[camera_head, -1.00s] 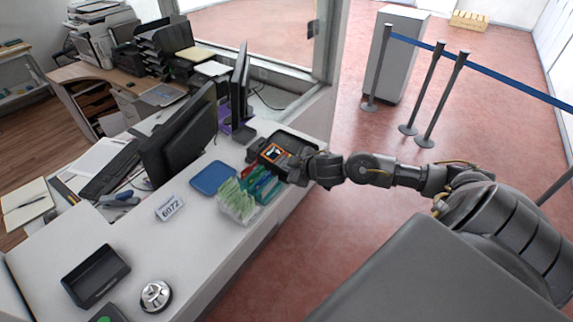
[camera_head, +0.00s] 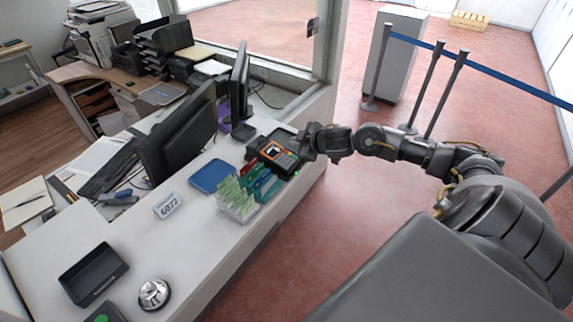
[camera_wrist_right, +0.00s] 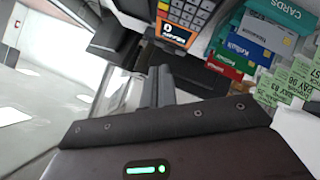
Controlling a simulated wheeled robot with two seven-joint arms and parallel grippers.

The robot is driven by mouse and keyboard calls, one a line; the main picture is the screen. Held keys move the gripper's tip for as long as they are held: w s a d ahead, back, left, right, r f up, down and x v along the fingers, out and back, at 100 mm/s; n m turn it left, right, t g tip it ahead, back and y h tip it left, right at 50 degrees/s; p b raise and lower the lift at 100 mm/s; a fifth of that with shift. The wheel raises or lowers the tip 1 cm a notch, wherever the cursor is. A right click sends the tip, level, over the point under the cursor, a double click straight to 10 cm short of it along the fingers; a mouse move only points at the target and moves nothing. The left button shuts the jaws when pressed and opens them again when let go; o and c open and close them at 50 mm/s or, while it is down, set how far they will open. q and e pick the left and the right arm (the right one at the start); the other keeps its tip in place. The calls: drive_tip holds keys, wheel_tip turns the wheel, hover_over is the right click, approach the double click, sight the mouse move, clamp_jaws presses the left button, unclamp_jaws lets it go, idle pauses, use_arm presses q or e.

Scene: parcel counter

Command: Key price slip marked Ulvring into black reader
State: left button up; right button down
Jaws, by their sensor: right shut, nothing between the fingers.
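The black card reader (camera_head: 276,150), with an orange-edged screen and keypad, stands on the counter's far right part. It also shows at the top of the right wrist view (camera_wrist_right: 190,14), where the screen text is too small to read surely. Green price slips (camera_head: 236,193) stand in a clear holder in front of it; in the right wrist view slips (camera_wrist_right: 300,75) show PAY amounts, but I cannot make out the name Ulvring. My right gripper (camera_head: 303,152) is shut and empty, at the reader's right side; its fingertips (camera_wrist_right: 161,72) are apart from the keys. My left gripper is out of view.
Colored cards (camera_wrist_right: 262,38) stand between slips and reader. A blue tray (camera_head: 210,176), number sign 6072 (camera_head: 168,205), black tray (camera_head: 93,274) and bell (camera_head: 154,293) are on the counter. Monitors (camera_head: 180,132) stand behind.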

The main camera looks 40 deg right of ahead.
sight(284, 159)
drive_tip(key=f+b, duration=0.2)
drive_tip(key=w+f+b, duration=0.1)
drive_tip(key=f+b, duration=0.3)
drive_tip(key=shift+w+a+f, duration=0.2)
drive_tip(key=shift+a+f, duration=0.05)
drive_tip(key=shift+f, duration=0.05)
drive_tip(key=shift+w+f, duration=0.1)
drive_tip(key=shift+f, duration=0.3)
drive_tip(key=shift+f, duration=0.1)
idle(1.3)
drive_tip(key=shift+w+a+f+b, duration=0.1)
drive_tip(key=shift+f+b, duration=0.2)
drive_tip(key=shift+f, duration=0.3)
idle(0.5)
drive_tip(key=shift+r, duration=0.15)
drive_tip(key=shift+r+p, duration=0.6)
drive_tip(key=shift+p, duration=0.2)
